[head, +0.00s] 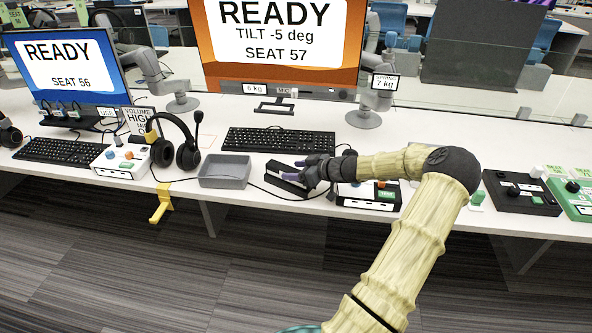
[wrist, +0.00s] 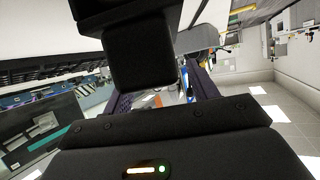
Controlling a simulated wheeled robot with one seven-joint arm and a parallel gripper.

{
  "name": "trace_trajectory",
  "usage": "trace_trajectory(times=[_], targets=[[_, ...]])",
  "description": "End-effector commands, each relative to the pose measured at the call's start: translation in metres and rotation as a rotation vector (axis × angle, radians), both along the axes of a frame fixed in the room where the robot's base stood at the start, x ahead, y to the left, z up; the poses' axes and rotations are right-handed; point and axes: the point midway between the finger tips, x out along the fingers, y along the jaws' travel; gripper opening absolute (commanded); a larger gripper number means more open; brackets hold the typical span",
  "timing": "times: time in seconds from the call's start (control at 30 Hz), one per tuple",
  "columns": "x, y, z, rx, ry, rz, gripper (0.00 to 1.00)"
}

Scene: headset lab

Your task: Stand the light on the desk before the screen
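The large orange screen (head: 284,38) reads "READY, TILT -5 deg, SEAT 57" and stands on the white desk (head: 225,115). I cannot tell for certain which thing is the light. A low black box-like thing (head: 284,181) lies near the front edge, right of the grey tray. My gripper (head: 302,168) is low over the desk, at the right end of that thing. Its purple fingers are spread apart in the wrist view (wrist: 162,97). A dark block (wrist: 143,62) there hides part of the left finger. Contact with the black thing is unclear.
A keyboard (head: 278,141) lies before the screen. A grey tray (head: 225,171) and a headset (head: 187,153) stand left of my gripper. A control box (head: 368,196) sits under my forearm. A screen arm's round base (head: 363,119) stands behind. Thin cables run along the front edge.

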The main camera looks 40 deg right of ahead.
Motion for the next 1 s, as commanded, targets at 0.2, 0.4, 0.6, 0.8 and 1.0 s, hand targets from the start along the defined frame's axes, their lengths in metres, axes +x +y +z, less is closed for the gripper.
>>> trace_trajectory(times=[0.2,0.4,0.6,0.8,1.0], targets=[[0.0,0.0,0.001,0.0,-0.002,0.0,0.58],[-0.008,-0.004,0.005,0.0,-0.003,-0.002,0.58],[-0.035,-0.013,0.019,-0.002,-0.004,-0.003,0.58],[-0.071,-0.025,0.035,-0.003,-0.002,-0.004,0.58],[-0.097,-0.033,0.048,-0.002,-0.003,-0.002,0.58]])
